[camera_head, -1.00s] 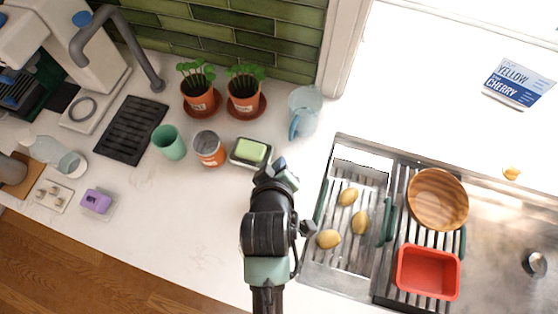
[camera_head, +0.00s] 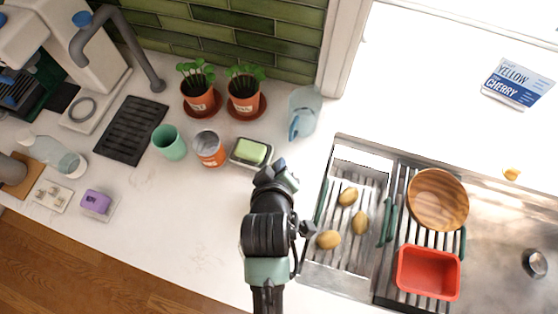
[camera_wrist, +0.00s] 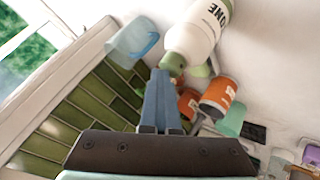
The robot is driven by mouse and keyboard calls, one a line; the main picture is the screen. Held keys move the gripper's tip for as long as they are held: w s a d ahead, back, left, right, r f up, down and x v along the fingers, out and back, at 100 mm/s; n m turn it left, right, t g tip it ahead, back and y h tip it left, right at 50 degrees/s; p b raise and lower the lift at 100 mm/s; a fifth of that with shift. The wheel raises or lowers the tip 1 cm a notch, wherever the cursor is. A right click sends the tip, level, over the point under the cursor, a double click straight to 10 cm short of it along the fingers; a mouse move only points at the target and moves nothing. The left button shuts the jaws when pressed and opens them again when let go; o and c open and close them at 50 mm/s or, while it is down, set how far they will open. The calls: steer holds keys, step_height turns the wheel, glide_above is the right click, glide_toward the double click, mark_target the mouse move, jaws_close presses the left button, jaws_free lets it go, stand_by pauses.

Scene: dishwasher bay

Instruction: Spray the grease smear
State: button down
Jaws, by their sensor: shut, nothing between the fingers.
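My gripper (camera_wrist: 160,78) shows in the wrist view as two blue fingers, shut together and empty. A white bottle (camera_wrist: 196,36) with a green end and dark lettering is close to the fingertips, on their right. I cannot tell whether they touch it. In the head view my arm ends over the counter beside the soap dish, and I cannot make out this bottle there. A clear bottle (camera_head: 57,155) lies at the far left of the counter. I cannot make out a grease smear for sure in either view.
A green sponge (camera_head: 252,151) in a dish, an orange can (camera_head: 208,149), a green cup (camera_head: 168,142), two potted plants (camera_head: 244,95) and a clear blue pitcher (camera_head: 303,112) stand behind my arm. Potatoes (camera_head: 329,239), a wooden bowl (camera_head: 437,199) and a red tub (camera_head: 428,272) are at the sink.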

steer(key=shift+s+f+p, duration=0.1)
steer(key=shift+s+p, duration=0.1)
steer(key=shift+p, duration=0.1)
step_height(320, 180, up, 7)
steer(key=p, duration=0.6)
steer(key=shift+w+f, duration=0.15)
steer(key=shift+f, duration=0.15)
stand_by(2.2)
